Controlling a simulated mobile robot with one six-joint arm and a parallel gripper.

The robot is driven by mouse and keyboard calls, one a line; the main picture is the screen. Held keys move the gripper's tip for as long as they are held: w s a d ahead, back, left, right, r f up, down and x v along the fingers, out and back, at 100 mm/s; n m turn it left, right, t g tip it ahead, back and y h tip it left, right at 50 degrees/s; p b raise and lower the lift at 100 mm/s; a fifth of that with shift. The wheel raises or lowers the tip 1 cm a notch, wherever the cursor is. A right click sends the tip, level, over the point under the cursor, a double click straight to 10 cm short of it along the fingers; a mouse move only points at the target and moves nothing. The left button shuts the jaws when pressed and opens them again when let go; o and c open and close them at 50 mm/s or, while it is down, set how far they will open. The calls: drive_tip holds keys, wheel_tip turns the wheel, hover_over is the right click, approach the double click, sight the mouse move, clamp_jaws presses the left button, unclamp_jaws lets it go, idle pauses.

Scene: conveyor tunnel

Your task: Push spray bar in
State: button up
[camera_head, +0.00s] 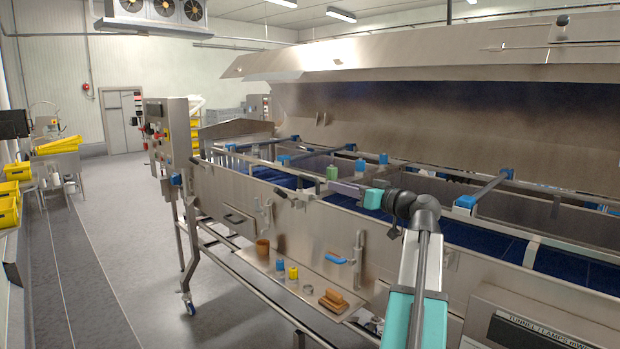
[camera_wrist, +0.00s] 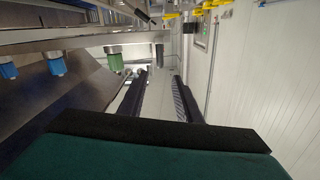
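Several bars cross the open tunnel with blue end blocks; one dark bar (camera_head: 487,189) lies right of my arm, another (camera_head: 322,152) further back. A green cap (camera_head: 331,173) and blue caps (camera_head: 361,166) stand near the tunnel's front rim. The green cap also shows in the wrist view (camera_wrist: 115,62), left of my fingers, with blue caps (camera_wrist: 56,65) further left. I cannot tell which part is the spray bar to be pushed. My gripper (camera_head: 334,186) is above the front rim, close to the green cap.
The raised steel hood (camera_head: 430,60) hangs over the tunnel. A lower shelf (camera_head: 315,292) holds a brush (camera_head: 333,301), small bottles and a brown cup (camera_head: 262,247). A control cabinet (camera_head: 168,130) stands at the far end.

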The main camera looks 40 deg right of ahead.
sight(312, 178)
drive_tip(key=shift+w, duration=0.15)
drive_tip(key=w+p, duration=0.4)
drive_tip(key=w, duration=0.8)
drive_tip(key=shift+w+r+p, duration=0.15)
drive_tip(key=shift+p, duration=0.15)
drive_tip(key=shift+w, duration=0.65)
clamp_jaws()
